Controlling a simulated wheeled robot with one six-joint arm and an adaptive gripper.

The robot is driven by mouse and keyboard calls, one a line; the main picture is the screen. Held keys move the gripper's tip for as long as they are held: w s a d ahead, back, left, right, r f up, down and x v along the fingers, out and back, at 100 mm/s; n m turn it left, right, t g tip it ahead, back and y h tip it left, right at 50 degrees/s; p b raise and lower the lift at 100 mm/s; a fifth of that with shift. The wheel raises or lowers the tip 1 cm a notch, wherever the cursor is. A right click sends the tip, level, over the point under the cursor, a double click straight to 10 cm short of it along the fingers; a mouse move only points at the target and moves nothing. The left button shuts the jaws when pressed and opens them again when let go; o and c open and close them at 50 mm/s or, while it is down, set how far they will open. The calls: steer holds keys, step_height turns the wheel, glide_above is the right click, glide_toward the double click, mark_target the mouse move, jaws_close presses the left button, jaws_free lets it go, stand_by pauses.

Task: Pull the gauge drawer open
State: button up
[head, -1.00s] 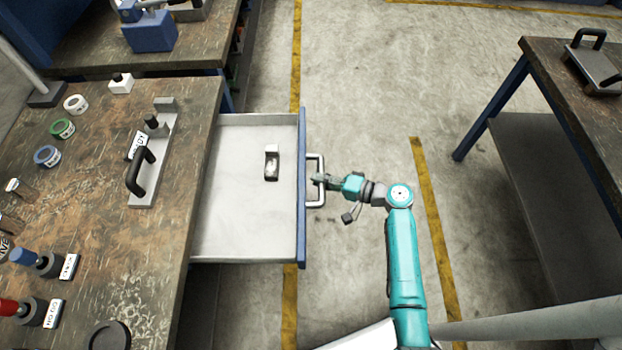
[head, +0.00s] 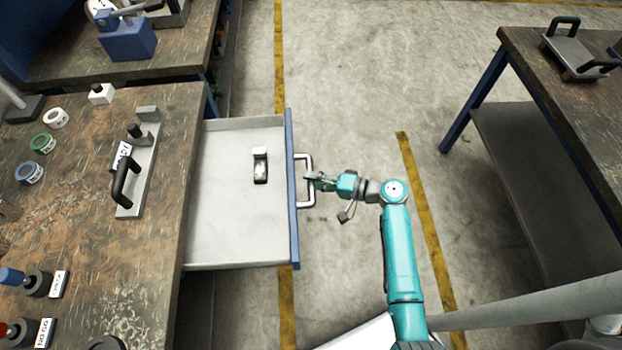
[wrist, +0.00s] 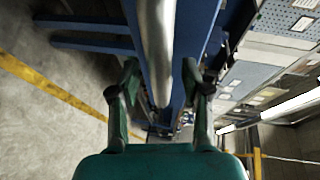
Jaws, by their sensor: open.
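The gauge drawer (head: 225,225) stands pulled well out from the workbench, with its pale grey floor in view. Its blue front panel (head: 292,190) carries a silver bar handle (head: 306,197). A small dark and light object (head: 260,168) lies inside the drawer. My gripper (head: 313,182) is at the handle in the head view. In the wrist view my gripper (wrist: 162,105) has its two fingers apart, with the silver bar (wrist: 157,50) running between and beyond them. I cannot tell whether a finger touches the bar.
The workbench (head: 90,240) at left holds a black-handled fixture (head: 128,175), tape rolls (head: 42,143) and gauges (head: 35,282). Another bench (head: 590,110) stands at right. The floor (head: 350,90) between them is clear.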

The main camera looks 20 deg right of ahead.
steer(key=v, duration=1.1)
steer(key=shift+a+f, duration=0.15)
steer(key=s+a+f+m+h, duration=0.2)
steer(key=s+a+f+h, duration=0.2)
steer(key=s+a+f, duration=0.3)
steer(key=s+a+f+n+h, duration=0.15)
steer(key=s+h, duration=0.35)
steer(key=s, duration=0.6)
steer(key=s+r+n+t+h, duration=0.1)
steer(key=s+r+n, duration=0.3)
steer(key=r, duration=0.7)
steer(key=s+r+n+t+h, duration=0.1)
steer(key=s+r+n+t, duration=0.2)
steer(key=s+r, duration=0.6)
steer(key=shift+s+a+r+n+h, duration=0.15)
steer(key=shift+a+r+n+h, duration=0.25)
steer(key=shift+r, duration=0.55)
